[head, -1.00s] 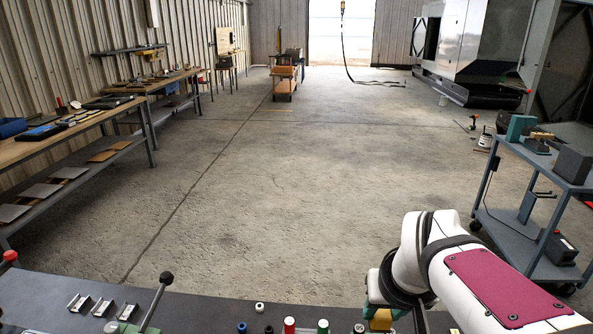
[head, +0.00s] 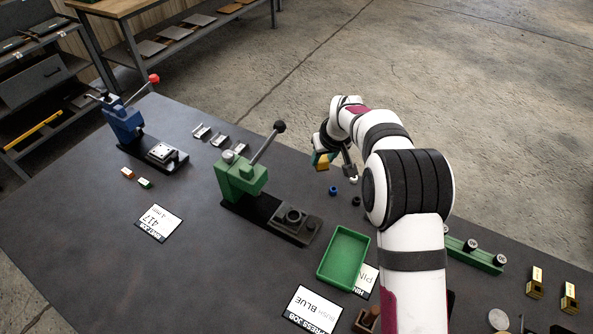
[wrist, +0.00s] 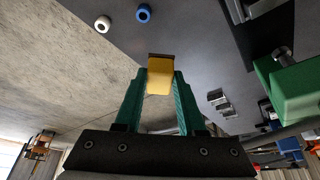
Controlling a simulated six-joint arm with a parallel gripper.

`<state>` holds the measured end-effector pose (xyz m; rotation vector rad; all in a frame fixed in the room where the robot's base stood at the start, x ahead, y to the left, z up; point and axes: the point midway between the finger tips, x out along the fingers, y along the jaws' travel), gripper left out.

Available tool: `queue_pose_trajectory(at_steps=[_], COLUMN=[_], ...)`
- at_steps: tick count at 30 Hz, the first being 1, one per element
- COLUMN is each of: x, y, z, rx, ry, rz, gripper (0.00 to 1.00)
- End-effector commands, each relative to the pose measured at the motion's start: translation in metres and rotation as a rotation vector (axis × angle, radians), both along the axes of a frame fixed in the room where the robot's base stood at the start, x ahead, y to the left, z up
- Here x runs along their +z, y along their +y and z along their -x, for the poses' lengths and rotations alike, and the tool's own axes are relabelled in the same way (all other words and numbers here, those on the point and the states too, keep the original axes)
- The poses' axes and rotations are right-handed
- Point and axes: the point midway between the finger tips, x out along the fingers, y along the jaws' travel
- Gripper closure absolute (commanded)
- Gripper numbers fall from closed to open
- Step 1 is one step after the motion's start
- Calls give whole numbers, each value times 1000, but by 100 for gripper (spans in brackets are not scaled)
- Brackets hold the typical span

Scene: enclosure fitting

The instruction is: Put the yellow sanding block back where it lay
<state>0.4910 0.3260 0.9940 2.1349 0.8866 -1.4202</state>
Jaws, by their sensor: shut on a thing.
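The yellow sanding block (head: 321,161) is held in my gripper (head: 327,158) above the far edge of the dark bench, to the right of the green press. In the wrist view the block (wrist: 160,79) sits between the two green fingers of my gripper (wrist: 160,88), with a dark brown layer along its far end. The fingers touch its sides. The block appears clear of the bench top, though its exact height is hard to tell. My arm hides part of the bench to the right of it.
The green press (head: 240,178) and blue press (head: 125,122) stand to the left. A blue ring (head: 333,190), a black ring (head: 356,201) and a white ring (head: 354,180) stand near the block. A green tray (head: 343,256) lies nearer.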

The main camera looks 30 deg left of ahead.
Motion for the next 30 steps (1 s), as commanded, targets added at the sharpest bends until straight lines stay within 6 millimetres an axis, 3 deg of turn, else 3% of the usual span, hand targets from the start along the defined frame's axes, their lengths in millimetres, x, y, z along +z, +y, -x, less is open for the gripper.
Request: queue_pose_trajectory(at_steps=[3, 9, 18, 28, 29, 30], x=[-24, -46, -88, -91, -91, -90], y=[38, 74, 77, 77, 77, 77], z=[7, 12, 13, 13, 13, 13], rx=[4, 0, -3, -3, -3, -3], ry=[1, 0, 2, 1, 1, 1], rz=[0, 0, 1, -1, -1, -1], gripper=[100, 100, 100, 100, 56, 49])
